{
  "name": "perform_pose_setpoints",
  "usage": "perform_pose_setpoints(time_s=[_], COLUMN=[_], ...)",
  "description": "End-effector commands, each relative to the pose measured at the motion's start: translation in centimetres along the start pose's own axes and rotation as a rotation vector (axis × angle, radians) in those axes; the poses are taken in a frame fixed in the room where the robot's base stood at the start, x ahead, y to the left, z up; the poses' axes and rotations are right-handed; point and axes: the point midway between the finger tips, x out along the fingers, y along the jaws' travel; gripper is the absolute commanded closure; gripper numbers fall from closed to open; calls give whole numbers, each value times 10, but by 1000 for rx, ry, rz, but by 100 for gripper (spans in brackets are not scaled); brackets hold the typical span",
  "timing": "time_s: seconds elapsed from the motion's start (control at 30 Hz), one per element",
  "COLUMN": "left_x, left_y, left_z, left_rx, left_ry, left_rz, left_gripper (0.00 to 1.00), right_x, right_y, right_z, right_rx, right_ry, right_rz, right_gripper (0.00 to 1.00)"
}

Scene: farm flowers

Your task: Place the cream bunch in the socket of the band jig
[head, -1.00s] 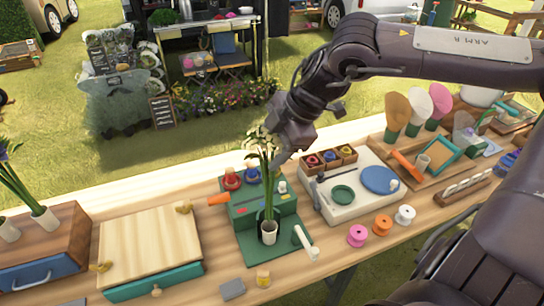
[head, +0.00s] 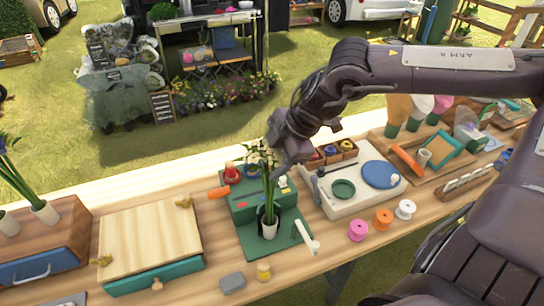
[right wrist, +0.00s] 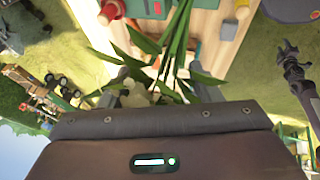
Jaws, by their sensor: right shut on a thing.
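The cream bunch (head: 263,172), green stems with pale flowers on top, stands nearly upright over the green band jig (head: 288,243). My right gripper (head: 279,158) is shut on its upper stems. The right wrist view shows the stems (right wrist: 178,50) running between the fingers, with pale flowers close to the palm. The bunch's lower end is at a white cylinder (head: 268,224) beside a dark upright part of the jig. I cannot tell whether this cylinder is a wrap or part of the jig, nor how deep the stems sit.
A wooden board on a drawer box (head: 150,235) stands left of the jig. A pale tray with a blue disc (head: 381,174) is to the right. Several spools, including a pink one (head: 358,230), stand near the front edge.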

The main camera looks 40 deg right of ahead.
Motion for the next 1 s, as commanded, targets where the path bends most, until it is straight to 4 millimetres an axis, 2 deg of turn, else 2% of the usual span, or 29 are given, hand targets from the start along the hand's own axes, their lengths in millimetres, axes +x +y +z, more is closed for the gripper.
perform_pose_setpoints(time_s=[0.07,0.1,0.23,0.57,0.73,0.8,1.0], left_x=[0,0,0,-3,-18,-11,-8], left_y=[0,0,0,2,2,2,3], left_z=[0,0,0,0,-2,-1,-1], left_rx=[0,0,1,3,3,3,3], left_ry=[0,0,0,0,0,1,1], left_rz=[0,0,0,2,3,3,4], left_gripper=[58,58,58,58,58,58,58], right_x=[0,0,0,-3,-17,-22,-48], right_y=[0,0,0,1,6,6,5], right_z=[0,0,0,-1,-7,-5,-5], right_rx=[0,0,0,0,0,0,-1], right_ry=[0,0,0,0,1,2,3], right_rz=[1,0,0,0,1,5,7], right_gripper=[80,39,22,21,21,21,21])
